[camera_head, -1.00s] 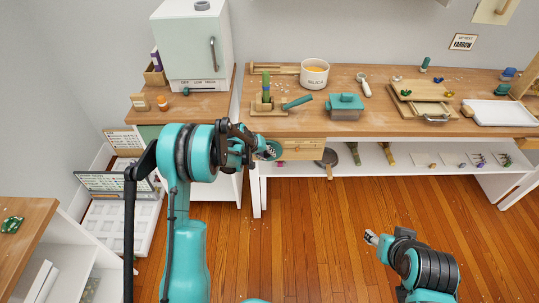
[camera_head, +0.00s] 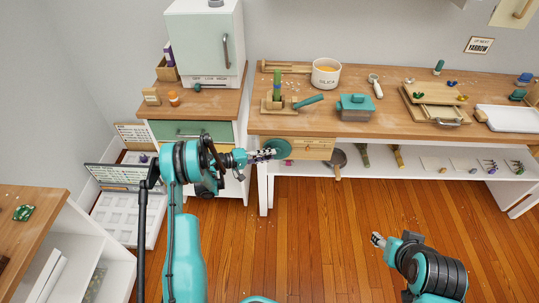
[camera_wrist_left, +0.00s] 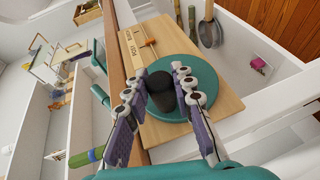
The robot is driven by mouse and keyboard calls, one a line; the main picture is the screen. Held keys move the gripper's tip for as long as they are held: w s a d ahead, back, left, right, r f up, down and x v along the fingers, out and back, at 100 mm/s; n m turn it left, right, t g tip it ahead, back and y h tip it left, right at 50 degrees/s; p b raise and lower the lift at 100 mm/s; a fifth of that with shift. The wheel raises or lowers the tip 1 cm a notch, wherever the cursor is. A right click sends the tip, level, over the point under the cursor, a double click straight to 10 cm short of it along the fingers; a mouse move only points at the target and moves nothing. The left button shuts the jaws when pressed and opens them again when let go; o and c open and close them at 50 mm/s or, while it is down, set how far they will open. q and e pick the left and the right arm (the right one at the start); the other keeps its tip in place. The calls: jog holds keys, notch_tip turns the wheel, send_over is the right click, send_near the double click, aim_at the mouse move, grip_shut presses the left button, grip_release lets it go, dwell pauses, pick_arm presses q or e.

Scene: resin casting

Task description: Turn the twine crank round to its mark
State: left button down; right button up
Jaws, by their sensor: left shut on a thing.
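The twine crank is a round teal disc (camera_head: 279,148) with a dark upright knob, on a pale wooden panel at the bench's front edge. In the left wrist view the disc (camera_wrist_left: 185,72) faces me, and its dark knob (camera_wrist_left: 161,92) stands between my fingers. A small orange marker (camera_wrist_left: 147,43) is on the panel just beyond the disc rim, beside a lettered strip (camera_wrist_left: 131,46). My left gripper (camera_head: 272,153) is shut on the knob; it also fills the left wrist view (camera_wrist_left: 158,85). My right gripper (camera_head: 377,239) hangs over the floor, away from the bench; its fingers are too small to judge.
Above the crank, the bench (camera_head: 310,119) carries a wooden stand with a teal lever (camera_head: 307,101), a teal lidded box (camera_head: 354,106) and a white pot (camera_head: 326,72). A pan (camera_head: 339,160) hangs below. A cabinet (camera_head: 205,45) stands left. The floor is clear.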

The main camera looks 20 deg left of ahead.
pick_arm(q)
jog(key=shift+a+f+t+h, duration=0.15)
jog(key=shift+f+t+h, duration=0.15)
jog(key=shift+t+h, duration=0.15)
jog(key=shift+n+h, duration=0.25)
jog(key=shift+n, duration=0.05)
jog(key=c, duration=1.3)
grip_release()
jog(key=shift+o, duration=0.2)
jog(key=v, duration=1.2)
